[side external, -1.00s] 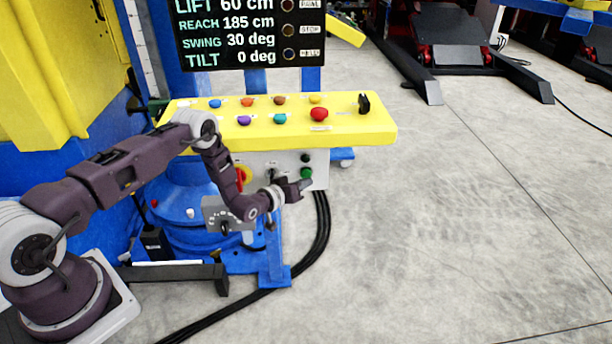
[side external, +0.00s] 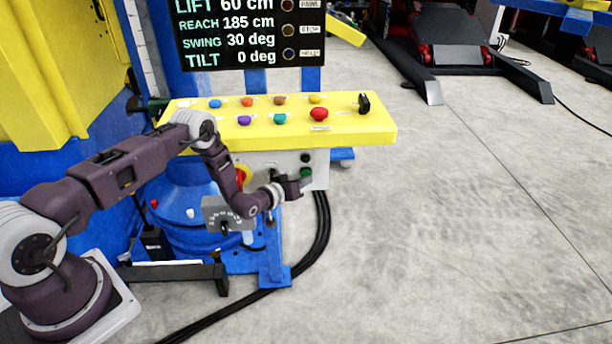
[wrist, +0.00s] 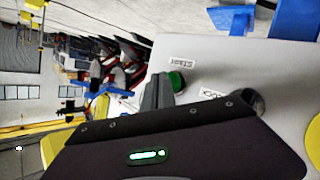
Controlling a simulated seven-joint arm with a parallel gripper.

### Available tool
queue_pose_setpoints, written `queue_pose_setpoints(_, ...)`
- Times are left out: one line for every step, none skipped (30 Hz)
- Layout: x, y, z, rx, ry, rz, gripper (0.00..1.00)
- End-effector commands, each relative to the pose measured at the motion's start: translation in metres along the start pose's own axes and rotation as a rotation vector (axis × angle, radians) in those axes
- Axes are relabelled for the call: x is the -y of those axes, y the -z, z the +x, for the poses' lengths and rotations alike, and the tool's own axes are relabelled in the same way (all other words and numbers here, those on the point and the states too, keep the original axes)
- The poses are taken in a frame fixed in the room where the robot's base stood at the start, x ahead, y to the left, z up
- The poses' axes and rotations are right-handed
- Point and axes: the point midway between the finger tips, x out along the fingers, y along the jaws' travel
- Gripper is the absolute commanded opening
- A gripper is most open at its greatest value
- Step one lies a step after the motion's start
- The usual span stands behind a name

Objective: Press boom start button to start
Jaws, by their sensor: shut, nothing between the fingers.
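The green start button (side external: 306,173) sits on the light grey front panel under the yellow console, below a dark button. In the wrist view the green button (wrist: 176,82) shows beside a label reading START, seen turned over. My gripper (side external: 298,187) is shut and empty, just below and left of the green button in the side view. In the wrist view my gripper's fingers (wrist: 159,92) end close beside the button's left edge, overlapping a little of the view around it. I cannot tell whether they touch it.
The yellow console (side external: 370,126) above carries several coloured buttons, a red knob (side external: 319,114) and a black lever (side external: 364,103). The display (side external: 250,35) reads lift 60, reach 185, swing 30, tilt 0. A dark round knob (wrist: 250,101) stands near my gripper.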

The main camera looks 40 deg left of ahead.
Motion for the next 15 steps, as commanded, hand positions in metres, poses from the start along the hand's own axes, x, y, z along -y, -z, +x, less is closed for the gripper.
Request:
queue_pose_setpoints(0.0004, 0.0003, 0.0004, 0.0, 0.0, 0.0, 0.0)
queue_pose_setpoints(0.0006, 0.0005, 0.0006, 0.0, 0.0, 0.0, 0.0)
queue_pose_setpoints(0.0009, 0.0007, 0.001, 0.0, 0.0, 0.0, 0.0)
queue_pose_setpoints(0.0011, 0.0009, 0.0012, 0.0, 0.0, 0.0, 0.0)
queue_pose_setpoints(0.0012, 0.0011, 0.0015, 0.0, 0.0, 0.0, 0.0)
queue_pose_setpoints(0.0015, 0.0013, 0.0018, 0.0, 0.0, 0.0, 0.0)
queue_pose_setpoints(0.0016, 0.0015, 0.002, 0.0, 0.0, 0.0, 0.0)
queue_pose_setpoints(0.0018, 0.0017, 0.0023, 0.0, 0.0, 0.0, 0.0)
queue_pose_setpoints(0.0021, 0.0019, 0.0026, 0.0, 0.0, -0.001, 0.0)
queue_pose_setpoints(0.0023, 0.0021, 0.0029, 0.0, 0.0, -0.001, 0.0)
queue_pose_setpoints(0.0025, 0.0023, 0.0031, 0.0, 0.0, -0.001, 0.0)
queue_pose_setpoints(0.0027, 0.0026, 0.0035, 0.0, 0.0, -0.001, 0.0)
queue_pose_setpoints(0.0029, 0.0028, 0.0038, 0.0, 0.0, -0.001, 0.0)
queue_pose_setpoints(0.0031, 0.003, 0.0041, 0.0, 0.0, -0.001, 0.0)
queue_pose_setpoints(0.0034, 0.0033, 0.0044, 0.0, 0.0, -0.001, 0.0)
